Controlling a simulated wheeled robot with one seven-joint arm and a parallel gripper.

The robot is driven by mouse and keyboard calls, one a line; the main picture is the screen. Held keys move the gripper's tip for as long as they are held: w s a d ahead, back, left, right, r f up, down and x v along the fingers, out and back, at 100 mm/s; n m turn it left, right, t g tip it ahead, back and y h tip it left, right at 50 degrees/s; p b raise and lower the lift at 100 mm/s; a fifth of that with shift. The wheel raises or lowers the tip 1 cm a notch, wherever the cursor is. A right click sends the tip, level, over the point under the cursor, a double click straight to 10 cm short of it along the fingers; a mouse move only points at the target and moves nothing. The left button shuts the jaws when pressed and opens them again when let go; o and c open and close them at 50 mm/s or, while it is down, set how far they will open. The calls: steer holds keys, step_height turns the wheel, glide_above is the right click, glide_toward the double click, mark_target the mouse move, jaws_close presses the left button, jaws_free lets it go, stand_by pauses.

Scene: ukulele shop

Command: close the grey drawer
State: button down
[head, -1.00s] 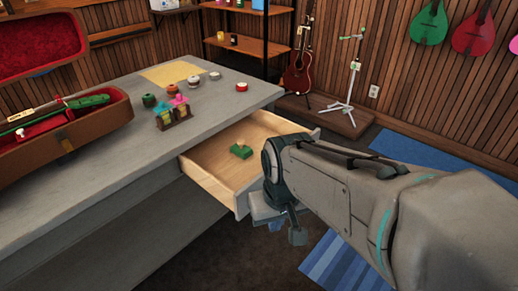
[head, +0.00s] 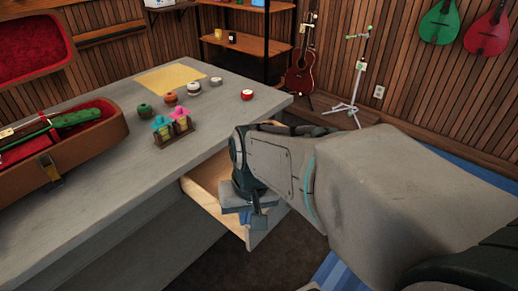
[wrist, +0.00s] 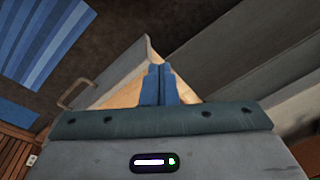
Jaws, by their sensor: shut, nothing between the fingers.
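The grey drawer (head: 212,203) stands pulled out of the grey counter, its light wood inside partly showing. My arm hides most of its interior in the head view. In the wrist view its grey front panel (wrist: 118,70) and a bar handle (wrist: 75,94) show at left of my fingers. My gripper (wrist: 158,78) has its blue fingers together with nothing between them. The fingers appear over the open drawer, inward of its front panel; I cannot tell whether they touch it.
The grey counter (head: 110,225) holds an open instrument case (head: 85,145) at left, small figures (head: 172,125) and several little round pots. A guitar (head: 302,72) and a white stand (head: 352,85) are behind. Dark floor lies in front of the drawer.

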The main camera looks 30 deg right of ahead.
steer(key=w+d+f+m+t+y+p, duration=0.1)
steer(key=d+f+m+t, duration=0.35)
steer(key=d+m, duration=0.95)
steer(key=w+d+f+m+t+y, duration=0.1)
steer(key=d+f+m+t+y, duration=0.3)
steer(key=d+m, duration=0.95)
steer(key=w+a+f+m+g+h+b, duration=0.1)
steer(key=w+a+f+h+b, duration=0.1)
steer(key=w+a+f, duration=0.2)
steer(key=w+f, duration=0.3)
steer(key=shift+f, duration=0.2)
steer(key=shift+m, duration=0.25)
